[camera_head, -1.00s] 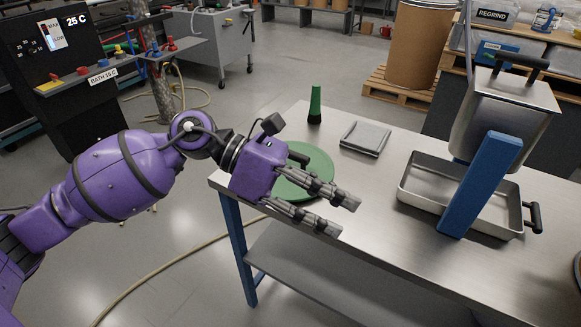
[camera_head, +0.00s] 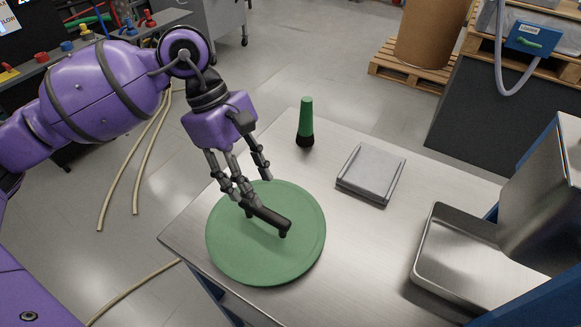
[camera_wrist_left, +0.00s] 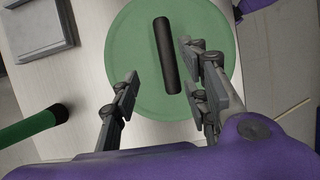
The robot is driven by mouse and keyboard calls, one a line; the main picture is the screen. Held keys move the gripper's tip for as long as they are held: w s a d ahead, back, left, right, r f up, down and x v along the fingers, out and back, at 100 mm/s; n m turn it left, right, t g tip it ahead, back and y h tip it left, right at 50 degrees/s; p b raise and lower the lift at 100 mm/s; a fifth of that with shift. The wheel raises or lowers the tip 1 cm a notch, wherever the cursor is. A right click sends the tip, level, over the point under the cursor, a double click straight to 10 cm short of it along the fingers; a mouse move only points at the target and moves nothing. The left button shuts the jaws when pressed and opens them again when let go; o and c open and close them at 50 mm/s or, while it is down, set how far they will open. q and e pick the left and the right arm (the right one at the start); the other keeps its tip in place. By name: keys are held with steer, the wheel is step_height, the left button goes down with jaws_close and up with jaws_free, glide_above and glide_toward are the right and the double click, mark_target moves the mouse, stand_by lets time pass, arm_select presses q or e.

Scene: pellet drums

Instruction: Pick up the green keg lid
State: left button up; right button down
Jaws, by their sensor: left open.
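The green keg lid (camera_head: 290,258) is a flat round disc with a black bar handle (camera_head: 266,216) on top. It lies on the steel table near the table's left corner. My left gripper (camera_head: 256,188) is above the far side of the lid, fingers pointing down toward the handle. In the left wrist view the lid (camera_wrist_left: 130,50) fills the upper middle. There the handle (camera_wrist_left: 165,55) shows between and beyond the open fingers (camera_wrist_left: 165,85), with nothing held. In the head view, whether any finger touches the handle is unclear. My right gripper is out of view.
A green-and-black cone-shaped tool (camera_head: 306,122) stands upright behind the lid. A grey flat tray-like block (camera_head: 371,174) lies to its right. A steel pan (camera_head: 437,255) stands at the right. Bare table (camera_head: 345,240) lies between the lid and the pan.

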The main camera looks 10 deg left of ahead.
mark_target(262, 209)
arm_select(q)
steer(key=s+f, duration=0.1)
steer(key=d+f, duration=0.1)
steer(key=shift+s+f+p, duration=0.3)
steer(key=shift+s, duration=0.1)
steer(key=p+x, duration=0.1)
steer(key=x, duration=0.2)
steer(key=shift+w+f, duration=0.1)
steer(key=shift+f, duration=0.2)
steer(key=shift+d+f, duration=0.15)
steer(key=shift+f, duration=0.4)
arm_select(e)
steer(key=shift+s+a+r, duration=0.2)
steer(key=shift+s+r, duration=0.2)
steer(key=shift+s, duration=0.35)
arm_select(q)
steer(key=shift+c, duration=1.2)
jaws_close()
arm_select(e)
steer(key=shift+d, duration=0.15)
